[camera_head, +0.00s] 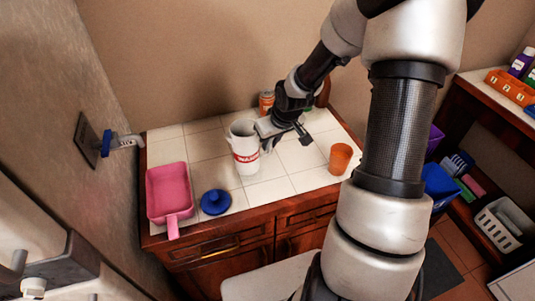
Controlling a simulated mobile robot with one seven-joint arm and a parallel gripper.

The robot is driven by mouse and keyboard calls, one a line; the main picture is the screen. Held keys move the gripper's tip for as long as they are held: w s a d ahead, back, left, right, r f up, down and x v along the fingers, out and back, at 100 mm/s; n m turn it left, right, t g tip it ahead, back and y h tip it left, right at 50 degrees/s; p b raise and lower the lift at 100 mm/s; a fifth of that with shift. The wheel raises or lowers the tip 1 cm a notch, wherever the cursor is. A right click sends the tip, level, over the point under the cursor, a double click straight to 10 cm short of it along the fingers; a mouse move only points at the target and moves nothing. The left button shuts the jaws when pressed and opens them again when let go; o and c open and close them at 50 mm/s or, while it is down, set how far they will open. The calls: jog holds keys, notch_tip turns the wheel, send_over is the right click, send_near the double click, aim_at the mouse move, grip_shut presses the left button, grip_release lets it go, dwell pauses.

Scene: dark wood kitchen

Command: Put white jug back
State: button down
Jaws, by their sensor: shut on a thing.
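The white jug (245,161) has red lettering on its side and an open top. It is upright over the white tiled counter (205,152), left of the counter's middle. I cannot tell whether its base touches the tiles. My gripper (268,130) reaches in from the upper right and is shut on the jug at its right side, near the rim. The gripper hides that side of the jug, so the exact grip is not clear.
A pink dustpan (168,192) and a blue round object (215,202) lie at the counter's left front. An orange cup (340,158) stands at the right. An orange can (266,103) stands behind. A shelf with a white basket (502,225) is at far right.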

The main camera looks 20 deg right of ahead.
aim_at(271, 148)
jog(key=shift+f, duration=1.9)
jog(key=shift+f+b, duration=0.2)
jog(key=shift+b, duration=0.15)
jog(key=c, duration=1.8)
grip_release()
jog(key=shift+r, duration=0.15)
jog(key=shift+r, duration=0.25)
jog(key=p+v, duration=0.3)
jog(key=v, duration=0.8)
jog(key=shift+s+r, duration=0.25)
